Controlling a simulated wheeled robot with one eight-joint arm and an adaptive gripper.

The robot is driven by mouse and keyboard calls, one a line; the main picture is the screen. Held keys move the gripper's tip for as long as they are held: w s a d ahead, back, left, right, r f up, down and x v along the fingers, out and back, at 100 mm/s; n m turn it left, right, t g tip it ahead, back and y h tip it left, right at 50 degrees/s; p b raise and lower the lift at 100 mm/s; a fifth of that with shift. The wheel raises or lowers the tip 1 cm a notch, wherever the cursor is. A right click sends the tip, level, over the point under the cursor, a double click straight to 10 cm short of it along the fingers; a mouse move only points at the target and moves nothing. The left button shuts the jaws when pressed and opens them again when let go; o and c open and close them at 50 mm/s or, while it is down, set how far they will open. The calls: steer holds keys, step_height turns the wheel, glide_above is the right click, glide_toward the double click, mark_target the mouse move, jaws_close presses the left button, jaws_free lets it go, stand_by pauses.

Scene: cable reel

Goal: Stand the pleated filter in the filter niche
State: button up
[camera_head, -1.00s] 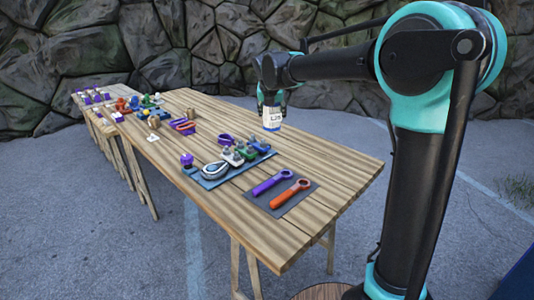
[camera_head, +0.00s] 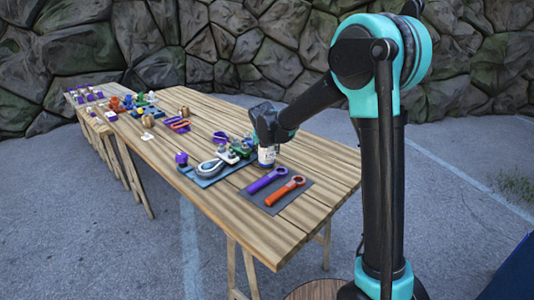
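A white cylinder with dark printing and a blue lower edge (camera_head: 266,157), which I take to be the pleated filter, hangs upright below my gripper (camera_head: 266,146). My gripper points down and appears shut on its top, though the fingers are small and partly hidden. The cylinder is just beyond the grey mat, near the right end of the blue tray (camera_head: 203,182). I cannot tell whether its base touches anything. The filter niche cannot be made out; part of the tray's right end is hidden behind my gripper and the cylinder.
A purple wrench (camera_head: 267,181) and an orange wrench (camera_head: 285,191) lie on the grey mat (camera_head: 258,197). The wooden table (camera_head: 330,165) is bare at the right.

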steer(key=shift+f, duration=0.5)
steer(key=shift+f, duration=0.1)
steer(key=o, duration=1.2)
